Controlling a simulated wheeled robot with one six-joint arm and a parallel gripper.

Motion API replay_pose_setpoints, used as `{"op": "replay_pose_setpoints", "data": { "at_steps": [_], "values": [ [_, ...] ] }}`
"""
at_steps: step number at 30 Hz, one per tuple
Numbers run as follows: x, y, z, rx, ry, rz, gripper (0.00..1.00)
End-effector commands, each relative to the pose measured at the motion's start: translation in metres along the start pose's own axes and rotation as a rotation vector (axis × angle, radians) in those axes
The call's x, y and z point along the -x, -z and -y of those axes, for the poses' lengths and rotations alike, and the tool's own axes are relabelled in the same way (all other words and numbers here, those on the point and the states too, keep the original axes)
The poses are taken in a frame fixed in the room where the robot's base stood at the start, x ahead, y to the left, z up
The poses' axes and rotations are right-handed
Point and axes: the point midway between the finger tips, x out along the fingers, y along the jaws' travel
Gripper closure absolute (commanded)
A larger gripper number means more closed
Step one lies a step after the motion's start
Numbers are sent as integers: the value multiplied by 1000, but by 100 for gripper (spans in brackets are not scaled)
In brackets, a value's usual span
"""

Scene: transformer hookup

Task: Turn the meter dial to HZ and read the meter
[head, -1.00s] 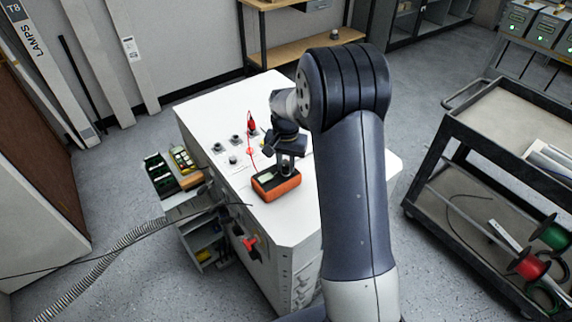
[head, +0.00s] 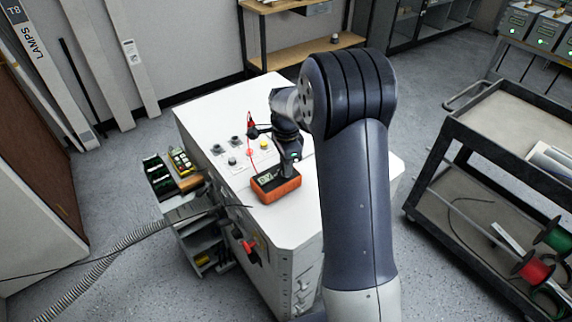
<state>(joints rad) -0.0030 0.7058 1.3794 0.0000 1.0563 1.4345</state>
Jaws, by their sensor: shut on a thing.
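The orange meter (head: 276,188) lies on the white top of the cabinet (head: 228,103), near its front left edge. Its screen (head: 266,179) shows dark characters, too small to read. My gripper (head: 287,171) points down onto the meter's right part and is shut on what appears to be the dial. The dial and its markings are hidden by my gripper, so its setting cannot be told.
A red lead (head: 250,120) stands by several round terminals on the cabinet top, behind the meter. A side shelf (head: 190,208) holds a green box (head: 158,176) and a yellow device (head: 181,160). A dark cart (head: 470,135) with spools stands right. The floor between is clear.

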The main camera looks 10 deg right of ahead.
Motion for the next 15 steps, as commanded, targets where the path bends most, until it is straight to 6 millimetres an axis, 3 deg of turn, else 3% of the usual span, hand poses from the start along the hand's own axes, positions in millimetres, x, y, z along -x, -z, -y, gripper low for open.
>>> {"op": "replay_pose_setpoints", "data": {
  "at_steps": [15],
  "values": [
    [0,0,0,-480,1,0,100]
  ]
}}
